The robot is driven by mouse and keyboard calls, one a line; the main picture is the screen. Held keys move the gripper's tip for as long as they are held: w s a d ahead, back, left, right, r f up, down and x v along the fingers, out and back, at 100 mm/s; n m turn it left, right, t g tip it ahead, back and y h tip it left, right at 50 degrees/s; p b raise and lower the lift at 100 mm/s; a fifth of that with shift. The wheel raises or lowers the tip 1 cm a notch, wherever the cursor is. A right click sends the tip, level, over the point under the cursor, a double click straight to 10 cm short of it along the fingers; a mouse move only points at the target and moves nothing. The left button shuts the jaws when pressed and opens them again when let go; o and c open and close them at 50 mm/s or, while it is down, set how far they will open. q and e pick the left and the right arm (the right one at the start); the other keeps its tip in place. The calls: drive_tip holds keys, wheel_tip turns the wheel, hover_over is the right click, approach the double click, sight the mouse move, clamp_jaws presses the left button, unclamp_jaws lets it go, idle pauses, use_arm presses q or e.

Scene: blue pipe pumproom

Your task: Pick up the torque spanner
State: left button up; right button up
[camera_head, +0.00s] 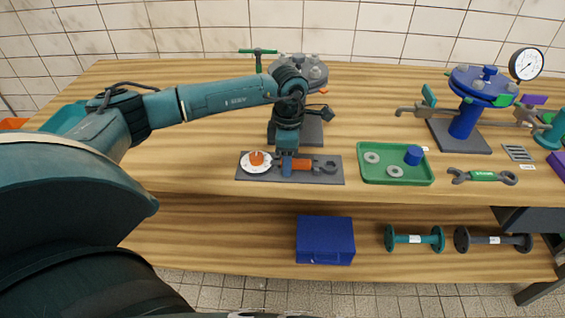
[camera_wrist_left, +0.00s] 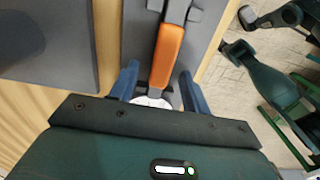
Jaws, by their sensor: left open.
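The torque spanner (camera_head: 301,166) lies on a dark grey mat (camera_head: 318,182), its orange handle towards the left and its grey open-jaw head towards the right. My left gripper (camera_head: 287,165) is pointed down over the handle's left part and hides some of it. In the left wrist view the orange handle (camera_wrist_left: 166,55) runs between my two blue fingers (camera_wrist_left: 160,85). The fingers are apart, one on each side, and the gripper is open. Whether either finger touches the handle I cannot tell. My right gripper is not in the head view.
A green tray (camera_head: 396,178) with rings and a blue part is to the right. A green-labelled spanner (camera_head: 483,176) lies beyond it. A flanged stand (camera_head: 300,70) is behind my arm.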

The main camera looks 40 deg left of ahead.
use_arm(q)
drive_tip(key=shift+c, duration=0.4)
clamp_jaws()
drive_tip(key=shift+r, duration=0.15)
wheel_tip(320, 180, up, 18)
drive_tip(key=b, duration=0.1)
idle(0.6)
